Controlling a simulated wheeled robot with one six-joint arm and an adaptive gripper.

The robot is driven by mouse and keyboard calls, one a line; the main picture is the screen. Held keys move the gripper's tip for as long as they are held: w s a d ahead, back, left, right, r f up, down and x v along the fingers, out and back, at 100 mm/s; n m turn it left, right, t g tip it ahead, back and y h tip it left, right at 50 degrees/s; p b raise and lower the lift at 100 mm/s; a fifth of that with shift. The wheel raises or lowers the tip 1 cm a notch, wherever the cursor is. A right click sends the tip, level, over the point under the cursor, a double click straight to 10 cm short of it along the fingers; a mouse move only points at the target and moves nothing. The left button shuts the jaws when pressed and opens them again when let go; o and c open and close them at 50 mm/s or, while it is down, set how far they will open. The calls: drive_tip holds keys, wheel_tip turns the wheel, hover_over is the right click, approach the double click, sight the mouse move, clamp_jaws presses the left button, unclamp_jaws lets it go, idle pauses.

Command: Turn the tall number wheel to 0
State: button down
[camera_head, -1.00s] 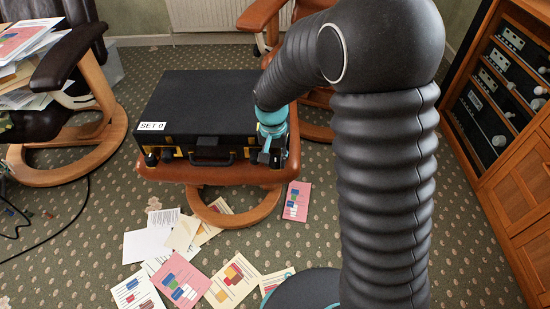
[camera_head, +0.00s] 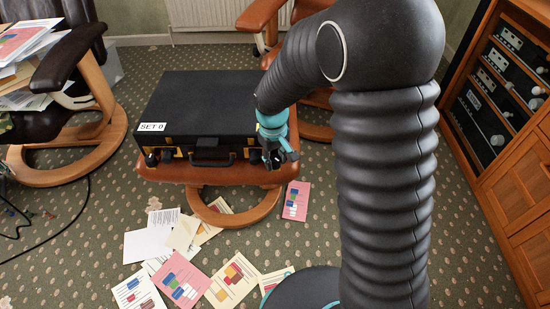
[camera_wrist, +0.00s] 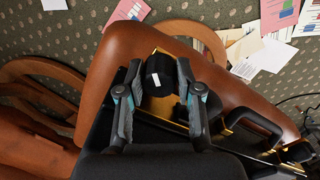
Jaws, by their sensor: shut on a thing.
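The black case (camera_head: 205,100) lies flat on a brown leather footstool, with a "SET 0" label (camera_head: 152,127) at its front left. Dark number wheels (camera_head: 152,159) and a handle (camera_head: 211,157) are along its front. My gripper (camera_head: 273,158) is at the case's front right end. In the wrist view its two fingers flank a black wheel (camera_wrist: 160,75) with a white mark, set in a gold plate (camera_wrist: 160,104). My gripper is shut on this wheel. The number facing up cannot be read.
The footstool (camera_head: 177,171) has a round wooden base. Loose papers (camera_head: 181,280) and a pink booklet (camera_head: 296,201) lie on the carpet in front. A dark chair (camera_head: 70,70) with papers stands left. A wooden cabinet (camera_head: 520,150) stands right.

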drive_tip(key=shift+n, duration=0.8)
drive_tip(key=c, duration=1)
unclamp_jaws()
drive_tip(key=shift+c, duration=0.2)
